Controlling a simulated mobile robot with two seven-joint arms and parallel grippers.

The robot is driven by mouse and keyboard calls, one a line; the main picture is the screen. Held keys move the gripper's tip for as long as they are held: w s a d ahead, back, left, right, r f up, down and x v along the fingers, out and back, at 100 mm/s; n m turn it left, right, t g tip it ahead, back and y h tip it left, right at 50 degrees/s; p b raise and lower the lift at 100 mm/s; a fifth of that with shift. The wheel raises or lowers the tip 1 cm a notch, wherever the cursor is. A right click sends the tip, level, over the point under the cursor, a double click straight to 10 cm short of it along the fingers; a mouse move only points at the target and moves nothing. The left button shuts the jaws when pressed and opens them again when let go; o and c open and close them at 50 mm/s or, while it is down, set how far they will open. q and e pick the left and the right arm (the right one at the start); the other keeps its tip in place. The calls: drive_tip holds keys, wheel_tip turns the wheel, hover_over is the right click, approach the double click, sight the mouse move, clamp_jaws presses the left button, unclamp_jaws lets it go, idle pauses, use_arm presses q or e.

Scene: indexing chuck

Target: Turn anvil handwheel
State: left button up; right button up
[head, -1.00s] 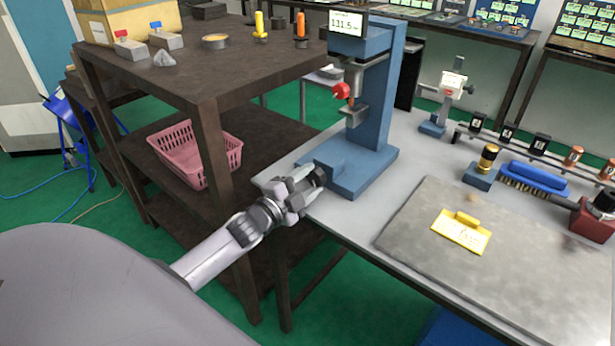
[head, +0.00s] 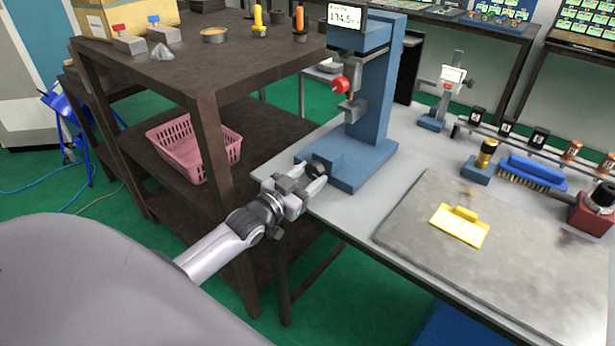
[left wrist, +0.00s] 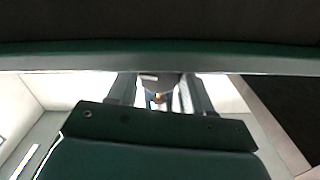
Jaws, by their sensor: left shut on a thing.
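The blue press-like stand (head: 372,120) is upright at the table's left end, with a small display (head: 345,16) on top. A red part (head: 339,85) and a metal anvil piece (head: 352,108) are on its front. The dark handwheel (head: 317,168) is low on the left side of its base, partly covered by my fingers. My left gripper (head: 311,175) is shut on the handwheel, its arm coming from the lower left. In the left wrist view, the gripper (left wrist: 157,100) points away and the handwheel cannot be made out. My right gripper is not in view.
A grey mat (head: 400,232) with a yellow card (head: 459,226) lies right of the stand. A blue brush (head: 535,172) and a gold-topped post (head: 485,155) are behind it. A dark shelf (head: 150,85) holding a pink basket (head: 190,150) stands close left of my arm.

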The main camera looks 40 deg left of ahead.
use_arm(q)
drive_tip(key=n, duration=0.5)
drive_tip(key=shift+d+n, duration=0.1)
drive_tip(key=shift+n, duration=0.2)
drive_tip(key=n, duration=0.5)
drive_tip(key=shift+d+r, duration=0.1)
drive_tip(key=n, duration=0.5)
drive_tip(key=shift+d+n, duration=0.1)
drive_tip(key=shift+n, duration=0.3)
drive_tip(key=shift+r+n+b, duration=0.15)
drive_tip(key=shift+n+b, duration=0.2)
drive_tip(key=shift+n, duration=1.95)
drive_tip(key=o, duration=1)
drive_tip(key=shift+s+f, duration=0.15)
drive_tip(key=shift+f, duration=0.05)
